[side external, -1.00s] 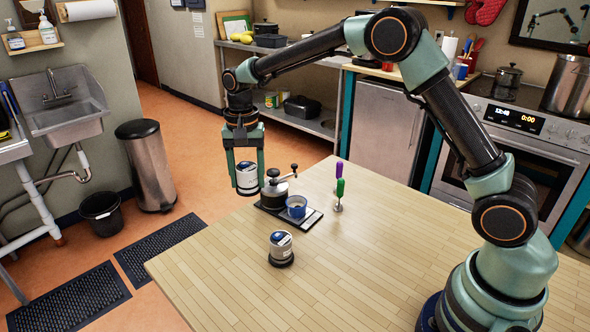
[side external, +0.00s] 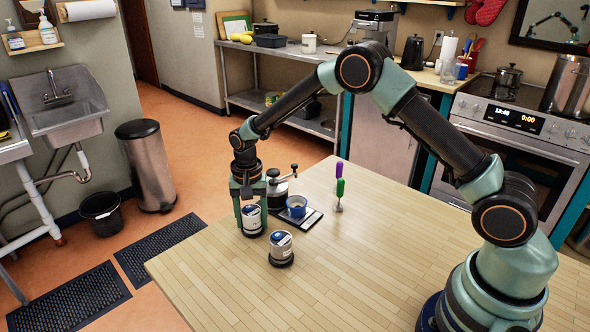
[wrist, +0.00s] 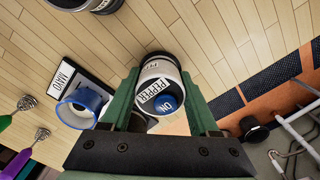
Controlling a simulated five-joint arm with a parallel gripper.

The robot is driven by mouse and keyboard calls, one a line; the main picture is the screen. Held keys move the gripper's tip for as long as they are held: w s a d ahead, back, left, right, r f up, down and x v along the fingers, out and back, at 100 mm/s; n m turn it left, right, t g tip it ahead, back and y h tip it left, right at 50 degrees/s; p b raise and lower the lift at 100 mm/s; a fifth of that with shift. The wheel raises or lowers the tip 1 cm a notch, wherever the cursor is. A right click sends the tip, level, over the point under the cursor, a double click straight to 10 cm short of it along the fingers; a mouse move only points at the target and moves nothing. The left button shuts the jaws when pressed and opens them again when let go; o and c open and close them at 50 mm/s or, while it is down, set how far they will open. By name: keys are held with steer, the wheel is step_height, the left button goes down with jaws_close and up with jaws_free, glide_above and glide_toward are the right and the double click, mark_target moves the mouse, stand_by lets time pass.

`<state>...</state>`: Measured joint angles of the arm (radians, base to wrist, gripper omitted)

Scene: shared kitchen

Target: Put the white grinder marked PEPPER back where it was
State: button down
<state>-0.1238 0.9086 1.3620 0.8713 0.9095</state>
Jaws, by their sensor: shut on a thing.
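The white grinder (side external: 252,221) has a dark base, and the wrist view shows its PEPPER label (wrist: 155,89) and a blue knob marked ON. My gripper (side external: 251,205) is shut on it, one finger on each side. The grinder is upright at the far left part of the wooden table (side external: 330,285), with its base at or very near the tabletop; I cannot tell if it touches. A second, similar grinder (side external: 281,249) stands on the table just to the right and nearer the camera, apart from the held one.
Behind to the right are a hand-crank mill (side external: 281,188) and a blue cup (side external: 296,206) on a dark slab (side external: 312,219), its front strip reading MAYO in the wrist view. Whisks with purple (side external: 339,172) and green handles stand further right. The front of the table is clear.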

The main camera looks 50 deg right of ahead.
steer(key=shift+c, duration=0.7)
jaws_free()
steer(key=shift+f, duration=0.1)
step_height(320, 180, up, 12)
steer(key=shift+r, duration=0.2)
step_height(320, 180, up, 7)
steer(key=n+t, duration=0.1)
steer(key=n, duration=0.1)
glide_above(251, 209)
steer(key=s+d, duration=0.2)
steer(key=s, duration=0.2)
steer(key=s+d+r+n+t, duration=0.2)
steer(key=s+r, duration=0.3)
steer(key=s, duration=0.1)
steer(key=s+d+n+t, duration=0.2)
steer(key=s+n, duration=0.3)
steer(key=s, duration=0.6)
steer(key=shift+s+d+f+t, duration=0.15)
steer(key=shift+s+f+t, duration=0.05)
steer(key=shift+f+t, duration=0.1)
